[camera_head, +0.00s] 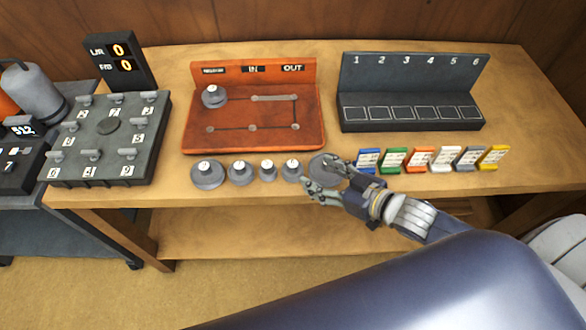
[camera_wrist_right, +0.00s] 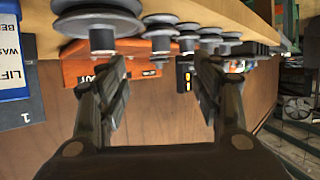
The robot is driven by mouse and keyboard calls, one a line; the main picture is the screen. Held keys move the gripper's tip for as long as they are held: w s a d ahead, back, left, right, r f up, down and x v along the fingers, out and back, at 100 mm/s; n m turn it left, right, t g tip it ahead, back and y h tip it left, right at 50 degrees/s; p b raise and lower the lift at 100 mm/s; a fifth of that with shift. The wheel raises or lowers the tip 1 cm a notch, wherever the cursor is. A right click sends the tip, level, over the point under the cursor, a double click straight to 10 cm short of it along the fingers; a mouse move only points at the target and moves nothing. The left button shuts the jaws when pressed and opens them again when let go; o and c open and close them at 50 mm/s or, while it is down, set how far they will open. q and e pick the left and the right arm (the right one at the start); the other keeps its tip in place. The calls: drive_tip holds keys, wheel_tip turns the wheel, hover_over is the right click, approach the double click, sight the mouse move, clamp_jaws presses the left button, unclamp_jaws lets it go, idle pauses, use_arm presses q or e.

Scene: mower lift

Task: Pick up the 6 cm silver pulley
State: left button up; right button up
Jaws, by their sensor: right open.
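Several silver-grey pulleys stand in a row along the bench's front edge in the head view: a wide one at the left end (camera_head: 207,175), smaller ones (camera_head: 239,173), (camera_head: 267,171) and (camera_head: 292,170), and a wide one at the right end (camera_head: 324,163). Their size marks are too small to read, so I cannot tell which is 6 cm. My right gripper (camera_head: 308,190) is open and empty, just in front of the right-end pulley. In the right wrist view the open fingers (camera_wrist_right: 160,70) have no pulley between them; a large near pulley (camera_wrist_right: 97,24) is beyond the left finger. My left gripper is not in view.
An orange board (camera_head: 253,139) with one pulley on it stands behind the row. A dark numbered rack (camera_head: 412,112) is at the back right, with several coloured cards (camera_head: 419,158) before it. A dark panel with levers (camera_head: 107,126) is at the left.

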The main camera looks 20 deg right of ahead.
sight(295, 165)
drive_tip(key=x, duration=0.5)
drive_tip(key=shift+w+p, duration=0.1)
drive_tip(key=shift+p, duration=0.25)
drive_tip(key=shift+p+x, duration=0.8)
drive_tip(key=shift+x, duration=1.5)
drive_tip(key=shift+w+a+f, duration=0.2)
drive_tip(key=shift+a+f, duration=0.1)
drive_tip(key=c, duration=0.9)
